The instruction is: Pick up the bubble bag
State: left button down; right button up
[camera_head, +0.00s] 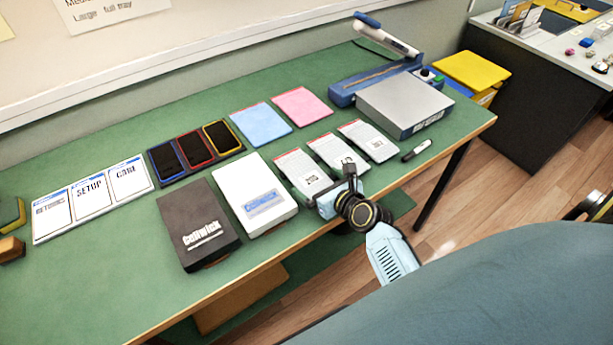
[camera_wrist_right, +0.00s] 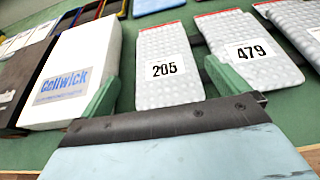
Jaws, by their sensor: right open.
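Three grey bubble bags with red top edges and white labels lie in a row on the green table: a left one (camera_head: 298,170), a middle one (camera_head: 328,147) and a right one (camera_head: 368,139). My right gripper (camera_head: 335,192) is at the table's front edge, near the left and middle bags. In the right wrist view its green fingers (camera_wrist_right: 162,80) are spread and empty. Between them, farther on, shows the bag labelled 205 (camera_wrist_right: 165,42). The bag labelled 479 (camera_wrist_right: 250,31) is to its right, and part of a third shows at the edge. My left gripper is not in view.
A white box (camera_head: 255,190) and a black box (camera_head: 195,225) lie left of the bags. Behind are phones on a dark tray (camera_head: 152,172) and blue (camera_head: 260,124) and pink (camera_head: 302,106) sheets. A grey box (camera_head: 405,100), sealer (camera_head: 375,78) and marker (camera_head: 416,150) are to the right.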

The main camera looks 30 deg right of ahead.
aim_at(308, 175)
jog(key=b+x, duration=0.1)
jog(key=x, duration=0.4)
jog(key=shift+d+f, duration=0.2)
jog(key=c, duration=1)
